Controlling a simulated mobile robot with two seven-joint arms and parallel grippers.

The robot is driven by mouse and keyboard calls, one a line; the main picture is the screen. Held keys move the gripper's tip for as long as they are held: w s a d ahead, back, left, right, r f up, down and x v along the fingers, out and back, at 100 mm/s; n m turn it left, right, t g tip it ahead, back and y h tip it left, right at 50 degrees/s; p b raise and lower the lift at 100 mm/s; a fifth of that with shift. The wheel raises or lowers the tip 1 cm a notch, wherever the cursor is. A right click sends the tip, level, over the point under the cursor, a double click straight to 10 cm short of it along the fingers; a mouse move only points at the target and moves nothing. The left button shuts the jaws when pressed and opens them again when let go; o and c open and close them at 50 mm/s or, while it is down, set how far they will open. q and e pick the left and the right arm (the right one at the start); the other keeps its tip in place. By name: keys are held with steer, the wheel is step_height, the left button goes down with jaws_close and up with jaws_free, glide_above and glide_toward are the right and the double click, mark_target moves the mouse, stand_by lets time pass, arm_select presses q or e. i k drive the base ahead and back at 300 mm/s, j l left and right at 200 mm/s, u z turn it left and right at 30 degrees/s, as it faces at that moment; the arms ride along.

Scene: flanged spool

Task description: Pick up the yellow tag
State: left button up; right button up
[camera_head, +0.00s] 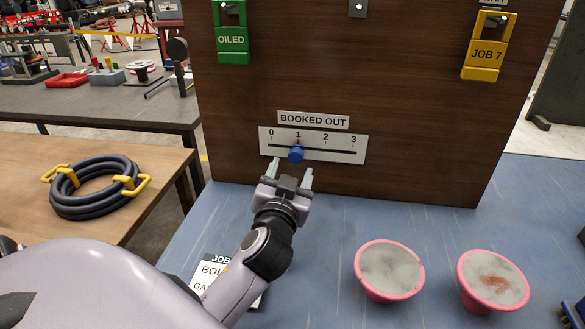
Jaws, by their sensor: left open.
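The yellow tag (485,58), marked JOB 7, hangs on the upper right of the brown wooden board. Its top edge lies near the picture's upper border. My left gripper (291,168) is open, with its two fingers apart and pointing up the board. It is in front of the board's lower left part, just below the blue slider knob (296,154) on the BOOKED OUT scale. The gripper is well to the left of and below the yellow tag. I see nothing between its fingers. My right gripper does not show.
A green OILED tag (233,40) hangs upper left on the board (400,110). A bare hook plate (358,8) is at top centre. Two pink-rimmed dishes (390,270) (492,281) stand on the blue bench (330,230). A job card (212,272) lies partly behind my left arm.

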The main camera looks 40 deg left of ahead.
mark_target(484, 60)
steer(key=k+l, duration=0.7)
steer(key=k, duration=0.15)
